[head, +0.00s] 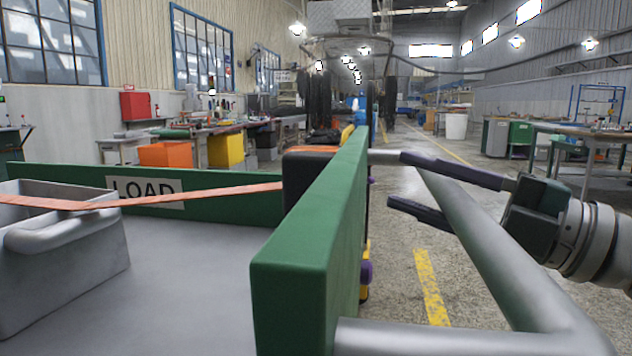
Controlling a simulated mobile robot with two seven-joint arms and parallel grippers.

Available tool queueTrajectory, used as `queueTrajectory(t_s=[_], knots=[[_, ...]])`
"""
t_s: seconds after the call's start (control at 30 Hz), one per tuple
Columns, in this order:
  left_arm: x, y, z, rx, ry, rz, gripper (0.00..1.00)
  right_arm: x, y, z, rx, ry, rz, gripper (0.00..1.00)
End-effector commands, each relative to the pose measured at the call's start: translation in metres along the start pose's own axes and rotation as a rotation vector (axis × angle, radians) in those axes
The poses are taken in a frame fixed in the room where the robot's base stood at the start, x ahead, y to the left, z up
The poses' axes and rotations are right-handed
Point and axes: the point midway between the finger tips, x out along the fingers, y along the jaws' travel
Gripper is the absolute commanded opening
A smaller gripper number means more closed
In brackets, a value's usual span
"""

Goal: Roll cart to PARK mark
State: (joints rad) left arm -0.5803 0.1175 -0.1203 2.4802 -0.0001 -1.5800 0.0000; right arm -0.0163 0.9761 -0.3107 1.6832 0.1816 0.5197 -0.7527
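The cart shows close up, with a grey deck (185,270), green side boards (312,245) and a white LOAD label (146,191). A grey metal push handle (490,255) runs out from its right side. My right gripper (398,180) is at the handle's far bend, its dark fingers apart. I cannot tell whether either touches the tube. My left gripper is not in view. No PARK lettering is visible on the floor.
A grey metal bin (60,270) lies on the deck under an orange strap (150,199). A yellow floor line (431,287) runs right of the cart. Orange (165,154) and yellow bins (226,150) stand left, workbenches (590,132) right. The aisle ahead looks clear.

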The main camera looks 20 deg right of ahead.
Motion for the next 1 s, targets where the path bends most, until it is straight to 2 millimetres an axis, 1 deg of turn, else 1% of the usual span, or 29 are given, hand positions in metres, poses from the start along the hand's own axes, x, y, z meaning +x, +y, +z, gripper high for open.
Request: queueTrajectory(t_s=[0.03, 0.3, 0.4, 1.0], knots=[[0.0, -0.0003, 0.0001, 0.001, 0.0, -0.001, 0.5, -0.0001, -0.0001, 0.0, 0.0, 0.0, 0.0, 0.4], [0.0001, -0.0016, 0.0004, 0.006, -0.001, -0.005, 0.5, -0.0002, -0.0001, 0.0, 0.0, 0.0, 0.0, 0.09], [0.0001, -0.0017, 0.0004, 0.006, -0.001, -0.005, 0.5, -0.0002, -0.0002, 0.0, 0.0, 0.0, 0.0, 0.0], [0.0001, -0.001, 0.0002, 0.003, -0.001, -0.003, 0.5, -0.0002, -0.0004, 0.0, 0.0, 0.0, -0.001, 0.0]])
